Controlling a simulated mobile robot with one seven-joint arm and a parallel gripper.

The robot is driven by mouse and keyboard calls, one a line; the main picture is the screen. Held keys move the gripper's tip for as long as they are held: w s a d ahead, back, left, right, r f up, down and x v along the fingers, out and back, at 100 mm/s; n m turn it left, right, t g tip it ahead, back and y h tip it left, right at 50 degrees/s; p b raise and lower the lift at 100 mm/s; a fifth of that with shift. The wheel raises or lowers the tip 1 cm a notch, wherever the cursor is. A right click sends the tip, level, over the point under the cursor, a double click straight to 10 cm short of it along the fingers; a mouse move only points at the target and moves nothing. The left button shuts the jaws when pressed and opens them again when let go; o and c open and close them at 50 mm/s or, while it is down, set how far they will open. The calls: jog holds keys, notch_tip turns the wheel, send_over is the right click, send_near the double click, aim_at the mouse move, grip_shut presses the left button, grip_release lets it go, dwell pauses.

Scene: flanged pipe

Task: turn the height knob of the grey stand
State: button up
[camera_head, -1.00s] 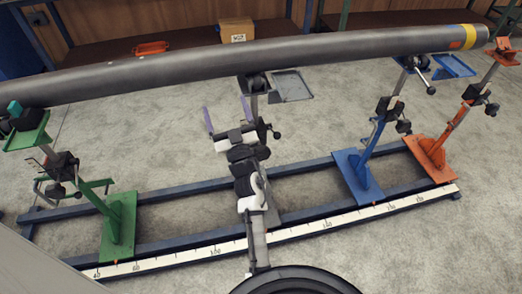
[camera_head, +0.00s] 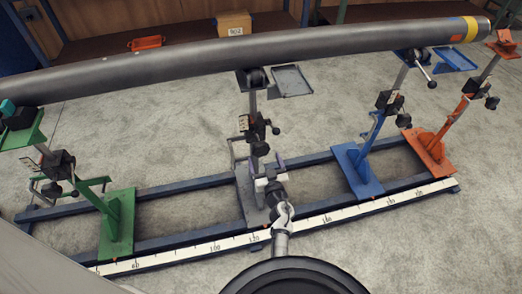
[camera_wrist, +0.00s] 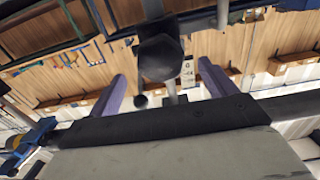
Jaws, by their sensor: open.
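The grey stand (camera_head: 253,108) is upright under the pipe in the middle of the head view, its foot on the blue rail frame. It carries a black clamp block and a dark rounded knob (camera_head: 260,148) low on its post. My gripper (camera_head: 267,163) is just below this knob, beside the lower post. In the wrist view, a large black knob (camera_wrist: 160,58) appears between and beyond the two purple fingers (camera_wrist: 161,88). The fingers are spread, with visible space on both sides of the knob. I cannot tell whether they touch it.
The long grey pipe (camera_head: 190,62) spans the stands. A green stand (camera_head: 118,225) is at left; blue (camera_head: 357,170) and orange (camera_head: 430,150) stands are at right. A white ruler strip (camera_head: 190,252) runs along the front rail. A grey tray (camera_head: 291,80) projects beside the grey stand's top.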

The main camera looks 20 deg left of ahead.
aim_at(262, 152)
jog(key=x, duration=0.5)
jog(key=shift+w+a+b, duration=0.25)
jog(key=shift+b, duration=0.05)
jog(key=c, duration=1)
